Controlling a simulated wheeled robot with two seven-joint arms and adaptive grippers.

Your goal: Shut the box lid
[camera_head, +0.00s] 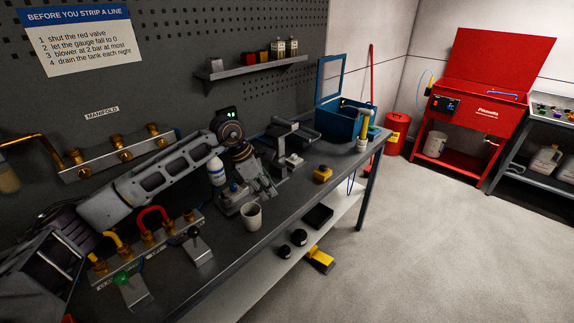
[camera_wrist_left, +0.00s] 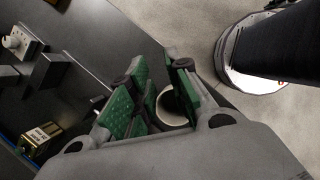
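The blue box (camera_head: 338,124) stands at the far right end of the workbench. Its lid (camera_head: 330,78), a blue frame with a pale see-through panel, stands raised upright at the box's left side, so the box is open. My left arm reaches in from the left over the bench. My left gripper (camera_head: 262,184) is above the middle of the bench, well short of the box and apart from it. In the left wrist view its green-padded fingers (camera_wrist_left: 157,95) are apart, with nothing held between them. A white cup (camera_wrist_left: 172,106) shows beyond them. My right gripper is not in view.
The white cup (camera_head: 251,217) and a white bottle (camera_head: 216,171) stand near my left gripper. A grey vise-like tool (camera_head: 292,132) and a yellow-topped block (camera_head: 322,174) lie between it and the box. A shelf (camera_head: 250,68) hangs above. Open floor lies to the right.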

